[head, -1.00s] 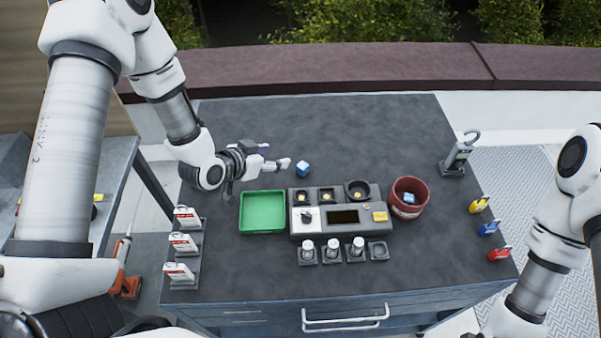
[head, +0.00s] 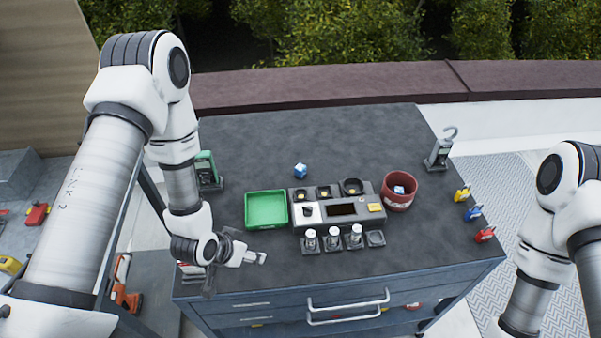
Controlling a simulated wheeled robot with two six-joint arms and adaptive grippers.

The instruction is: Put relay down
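A small blue-and-white cube (head: 300,170), possibly the relay, lies on the dark tabletop behind the grey tester unit (head: 338,208). A similar cube (head: 399,190) lies inside the red round bin (head: 411,183). My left gripper (head: 258,257) is over the front left of the table, in front of the green tray (head: 266,210) and apart from both cubes.
Several white-capped cylinders (head: 333,238) stand in holders before the tester. A green device (head: 206,168) stands at the left edge, a grey clamp meter (head: 440,151) at the back right. Coloured tags (head: 473,212) line the right edge. The back of the tabletop is clear.

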